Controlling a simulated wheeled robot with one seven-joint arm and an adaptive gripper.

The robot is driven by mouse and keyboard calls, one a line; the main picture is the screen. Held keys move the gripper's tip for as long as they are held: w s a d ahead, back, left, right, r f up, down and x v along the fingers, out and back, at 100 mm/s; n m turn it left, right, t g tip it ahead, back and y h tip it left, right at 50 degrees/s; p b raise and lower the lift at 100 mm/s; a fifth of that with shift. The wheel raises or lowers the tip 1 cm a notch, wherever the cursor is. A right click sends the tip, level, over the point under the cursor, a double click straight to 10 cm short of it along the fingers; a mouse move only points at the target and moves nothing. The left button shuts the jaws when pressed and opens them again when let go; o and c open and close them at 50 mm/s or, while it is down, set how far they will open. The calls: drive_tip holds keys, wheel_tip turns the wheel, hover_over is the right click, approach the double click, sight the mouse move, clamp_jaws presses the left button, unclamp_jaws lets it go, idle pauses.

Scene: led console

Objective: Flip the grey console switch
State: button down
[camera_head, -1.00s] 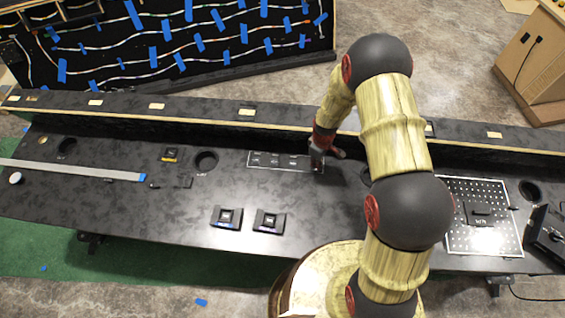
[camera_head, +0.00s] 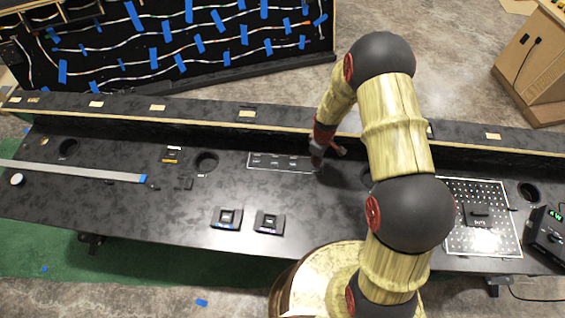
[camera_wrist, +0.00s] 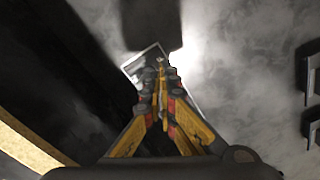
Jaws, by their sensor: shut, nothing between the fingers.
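A dark panel with a thin white outline (camera_head: 265,162) lies flat on the black console top, with several small grey marks or switches in it. I cannot tell which of them is the grey switch. My gripper (camera_head: 316,162) is at the right end of this panel, low over the console. In the wrist view my gripper (camera_wrist: 160,82) is shut and empty, its fingertips over the outlined panel (camera_wrist: 146,62). The fingers hide much of the panel there, and I cannot tell whether they touch it.
Two small black boxes (camera_head: 227,217) (camera_head: 269,222) sit near the front edge. A perforated white plate (camera_head: 468,238) and a black box with a green display (camera_head: 550,236) are at right. A raised black ledge (camera_head: 200,118) runs along the back.

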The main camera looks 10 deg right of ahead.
drive_tip(key=r+p, duration=0.2)
drive_tip(key=r, duration=0.3)
drive_tip(key=shift+s+r+p, duration=0.1)
drive_tip(key=shift+s+p, duration=0.2)
drive_tip(key=shift+p, duration=0.1)
idle(0.4)
